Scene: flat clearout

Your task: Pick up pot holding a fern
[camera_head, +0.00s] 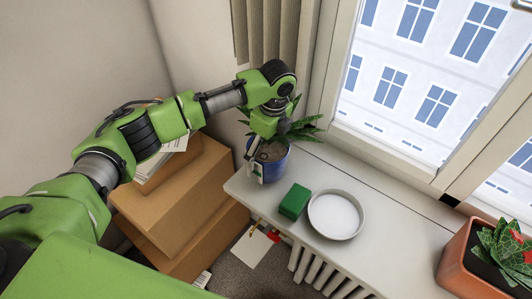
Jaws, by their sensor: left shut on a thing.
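A blue pot (274,170) with dark soil and green fern-like leaves (302,131) stands at the left end of the white windowsill. My left arm comes in from the left and reaches over the plant. My left gripper (255,160) is at the pot's near left rim, shut on the pot. The arm hides part of the leaves and the pot's far side. I cannot tell whether the pot is touching the sill or slightly raised. My right gripper is not in view.
A green box (294,201) and a round white dish (336,215) stand on the windowsill (390,222) right of the pot. A terracotta planter (467,262) with a red-flowered plant is at far right. Cardboard boxes (184,206) are stacked below left. A radiator (318,275) is under the sill.

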